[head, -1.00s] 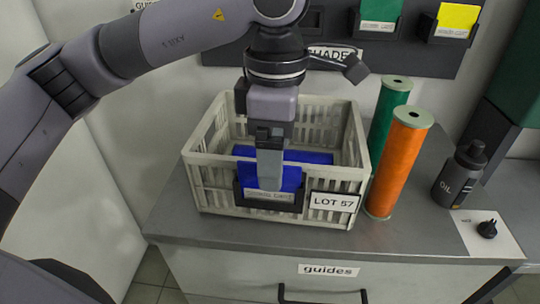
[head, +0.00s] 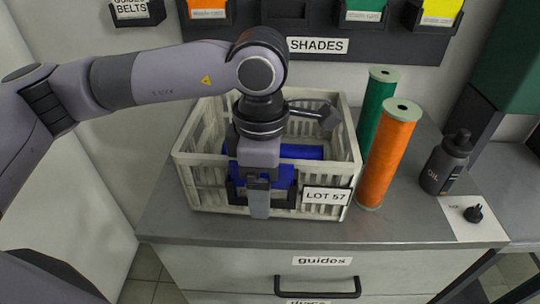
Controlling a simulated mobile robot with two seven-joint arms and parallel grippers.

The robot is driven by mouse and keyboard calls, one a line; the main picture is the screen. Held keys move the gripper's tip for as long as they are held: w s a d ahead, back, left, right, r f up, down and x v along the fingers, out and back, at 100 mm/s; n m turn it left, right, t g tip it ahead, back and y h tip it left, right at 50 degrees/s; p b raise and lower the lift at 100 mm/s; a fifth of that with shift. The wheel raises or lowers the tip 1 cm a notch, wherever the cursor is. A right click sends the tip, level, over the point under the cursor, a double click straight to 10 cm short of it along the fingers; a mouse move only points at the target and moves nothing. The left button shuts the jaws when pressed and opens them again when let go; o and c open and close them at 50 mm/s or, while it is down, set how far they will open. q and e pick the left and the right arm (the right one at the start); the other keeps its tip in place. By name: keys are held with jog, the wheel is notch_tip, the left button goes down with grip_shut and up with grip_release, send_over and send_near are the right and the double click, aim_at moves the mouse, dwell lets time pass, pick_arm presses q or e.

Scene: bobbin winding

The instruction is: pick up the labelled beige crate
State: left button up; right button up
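The beige slatted crate (head: 190,165) stands on the grey worktop, with a white "LOT 57" label (head: 327,196) on its front right. A blue roll (head: 302,152) lies inside, partly hidden by my arm. A dark pocket holding something blue (head: 284,177) shows at the crate's front, mostly behind my gripper. My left gripper (head: 258,198) points down at the middle of the crate's front wall. One finger shows in front of the wall; the other is hidden, so I cannot tell whether it is open or touching the crate. My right gripper is not in view.
A green roll (head: 377,110) and an orange roll (head: 387,155) stand close to the crate's right. An oil bottle (head: 447,165) and a white card with a black knob (head: 474,213) are farther right. The "guides" drawer (head: 230,275) is below the worktop (head: 400,225).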

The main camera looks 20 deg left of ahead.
pick_arm(q)
grip_shut()
jog(key=shift+w+r, duration=0.1)
